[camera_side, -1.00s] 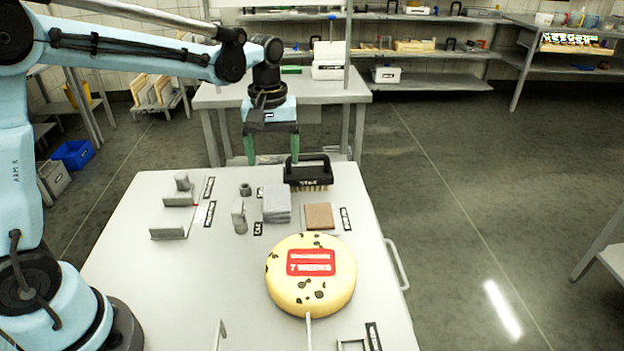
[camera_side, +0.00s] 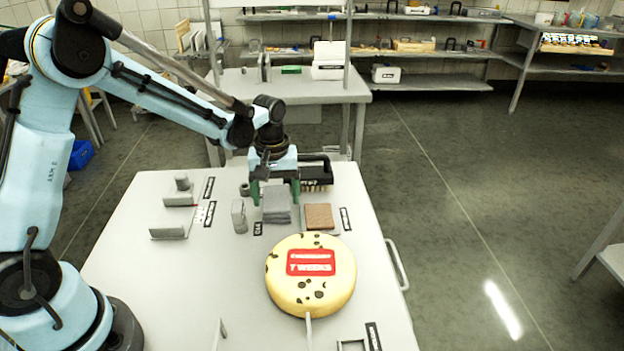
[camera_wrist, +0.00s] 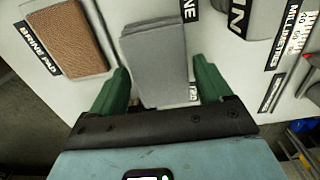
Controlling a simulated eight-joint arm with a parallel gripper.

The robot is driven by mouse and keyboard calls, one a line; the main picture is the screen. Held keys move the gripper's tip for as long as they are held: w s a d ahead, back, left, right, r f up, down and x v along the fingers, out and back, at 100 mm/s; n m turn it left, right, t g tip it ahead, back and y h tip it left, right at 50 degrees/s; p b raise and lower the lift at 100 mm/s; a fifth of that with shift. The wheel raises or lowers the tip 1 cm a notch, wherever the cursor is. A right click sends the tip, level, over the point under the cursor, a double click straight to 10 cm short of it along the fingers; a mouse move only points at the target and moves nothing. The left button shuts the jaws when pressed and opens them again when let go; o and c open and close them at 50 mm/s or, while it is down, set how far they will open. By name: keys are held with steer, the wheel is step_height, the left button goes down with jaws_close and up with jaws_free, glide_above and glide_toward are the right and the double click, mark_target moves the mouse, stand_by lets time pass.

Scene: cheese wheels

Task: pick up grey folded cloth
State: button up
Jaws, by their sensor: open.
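The grey folded cloth (camera_side: 277,207) lies on the white table behind the cheese wheel. It also shows in the wrist view (camera_wrist: 157,60). My gripper (camera_side: 275,199) is low at the cloth's far end, with its green fingers open. In the wrist view my gripper (camera_wrist: 158,82) has one finger on each side of the cloth, with a gap on either side. The cloth's near part in that view runs in between the fingers toward the gripper body. Whether the fingertips touch the table is hard to tell.
A brown pad (camera_side: 320,216) lies right of the cloth. A black-handled brush (camera_side: 317,172) stands just behind, close to my gripper. A small grey block (camera_side: 239,216) stands to the left. The spotted cheese wheel (camera_side: 310,275) is in front. The table's left front is clear.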

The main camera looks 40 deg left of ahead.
mark_target(277, 198)
steer(key=shift+f, duration=0.65)
steer(key=shift+c, duration=0.4)
steer(key=c, duration=0.6)
steer(key=shift+c, duration=0.2)
steer(key=shift+r, duration=0.1)
steer(key=shift+r, duration=0.45)
step_height(277, 198, up, 3)
steer(key=shift+s+d+r, duration=0.1)
steer(key=shift+d+r, duration=0.05)
steer(key=shift+r, duration=0.05)
steer(key=s+d+r, duration=0.5)
steer(key=d+r, duration=0.1)
steer(key=d, duration=0.4)
steer(key=shift+s+r, duration=0.15)
steer(key=shift+r, duration=0.1)
